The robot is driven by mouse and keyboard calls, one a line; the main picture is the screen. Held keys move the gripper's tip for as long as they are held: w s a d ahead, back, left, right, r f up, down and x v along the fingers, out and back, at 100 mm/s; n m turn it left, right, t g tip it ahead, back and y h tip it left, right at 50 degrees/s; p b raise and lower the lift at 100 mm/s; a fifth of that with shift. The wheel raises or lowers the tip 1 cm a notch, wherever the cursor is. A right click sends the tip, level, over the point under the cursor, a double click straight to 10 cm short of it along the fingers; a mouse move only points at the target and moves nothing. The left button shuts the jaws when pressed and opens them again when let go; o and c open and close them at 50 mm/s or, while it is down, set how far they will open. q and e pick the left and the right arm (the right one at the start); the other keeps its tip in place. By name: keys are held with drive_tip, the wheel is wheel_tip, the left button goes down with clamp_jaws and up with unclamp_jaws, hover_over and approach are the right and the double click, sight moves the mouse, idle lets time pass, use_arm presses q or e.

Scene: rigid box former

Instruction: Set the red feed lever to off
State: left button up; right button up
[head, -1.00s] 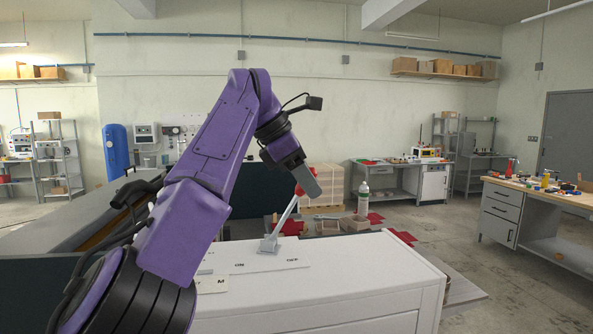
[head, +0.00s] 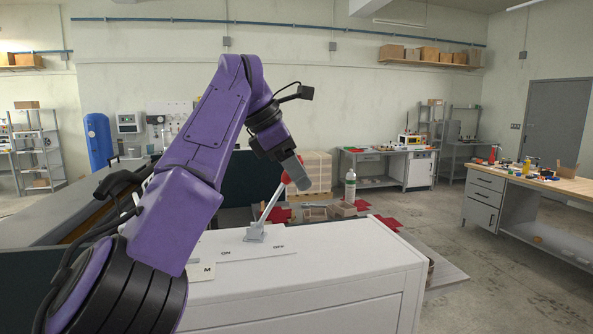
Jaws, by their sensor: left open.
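The feed lever (head: 269,208) is a grey rod with a red knob (head: 285,178) on a small grey base, standing on the white cabinet top. It leans to the right, towards the side marked OFF. A label plate (head: 250,251) in front of it reads ON on the left and OFF on the right. My left gripper (head: 297,178) is open at the knob and hides part of it. I cannot tell whether the fingers touch the knob. My right gripper is out of view.
The white cabinet (head: 320,270) has clear room on its right half. A plate marked M (head: 206,271) lies on its front left. Behind it stand a bottle (head: 350,186), small boxes and red pieces. A workbench (head: 530,185) is at the right.

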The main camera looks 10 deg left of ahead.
use_arm(q)
drive_tip(key=p+v, duration=0.4)
drive_tip(key=v, duration=0.6)
drive_tip(key=shift+r+p, duration=0.15)
drive_tip(key=shift+p, duration=0.15)
drive_tip(key=shift+a, duration=0.1)
